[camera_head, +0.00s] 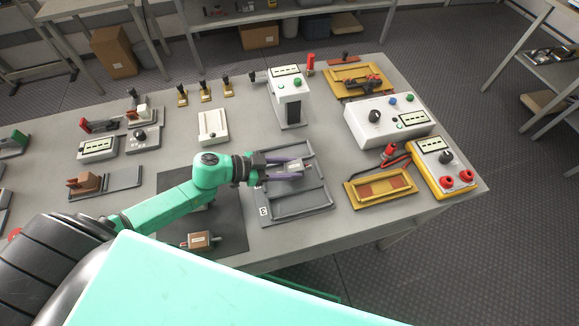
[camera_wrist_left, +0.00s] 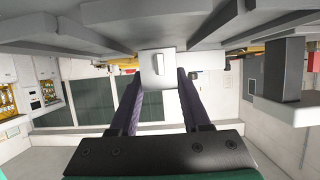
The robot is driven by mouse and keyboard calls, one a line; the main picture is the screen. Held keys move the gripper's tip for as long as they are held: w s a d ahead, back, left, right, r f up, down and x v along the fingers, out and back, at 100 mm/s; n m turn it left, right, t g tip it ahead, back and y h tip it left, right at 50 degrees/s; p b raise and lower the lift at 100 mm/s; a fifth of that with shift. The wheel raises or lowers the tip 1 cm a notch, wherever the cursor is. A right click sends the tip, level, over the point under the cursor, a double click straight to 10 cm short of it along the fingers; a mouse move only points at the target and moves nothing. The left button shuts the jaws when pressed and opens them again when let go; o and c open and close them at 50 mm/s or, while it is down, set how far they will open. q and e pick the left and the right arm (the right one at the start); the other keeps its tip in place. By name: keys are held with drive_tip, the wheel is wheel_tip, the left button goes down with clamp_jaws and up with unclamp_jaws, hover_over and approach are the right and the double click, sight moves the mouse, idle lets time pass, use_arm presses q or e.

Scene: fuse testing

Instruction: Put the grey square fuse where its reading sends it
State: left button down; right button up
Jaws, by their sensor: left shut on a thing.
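My left gripper (camera_head: 300,168) has purple fingers and is shut on a small light-grey block, which I take to be the grey square fuse (camera_head: 293,168). In the left wrist view the block (camera_wrist_left: 158,68) sits between the fingertips (camera_wrist_left: 158,78), with a pale raised bar on its face. The gripper is over a grey tray (camera_head: 297,212) divided into compartments by low walls; I cannot tell whether the block touches it. My right gripper is not in view.
A brown fuse-like block (camera_head: 199,240) lies on a dark mat (camera_head: 228,217). A white tester (camera_head: 290,95) stands behind the tray. A white box (camera_head: 385,128), a yellow meter (camera_head: 440,180) and a yellow tray (camera_head: 352,200) stand to the right.

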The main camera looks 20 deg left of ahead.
sight(285, 171)
use_arm(q)
drive_tip(key=shift+r, duration=0.1)
drive_tip(key=shift+f+b, duration=0.45)
drive_tip(key=shift+f, duration=0.35)
drive_tip(key=shift+c, duration=1.4)
unclamp_jaws()
drive_tip(key=v, duration=0.6)
drive_tip(key=shift+s+a+r, duration=0.1)
drive_tip(key=shift+s+a, duration=0.15)
drive_tip(key=shift+s, duration=0.05)
drive_tip(key=shift+s+a+r, duration=0.2)
drive_tip(key=shift+a+r, duration=0.05)
drive_tip(key=shift+a, duration=0.1)
drive_tip(key=shift+w, duration=0.1)
drive_tip(key=shift+d, duration=0.1)
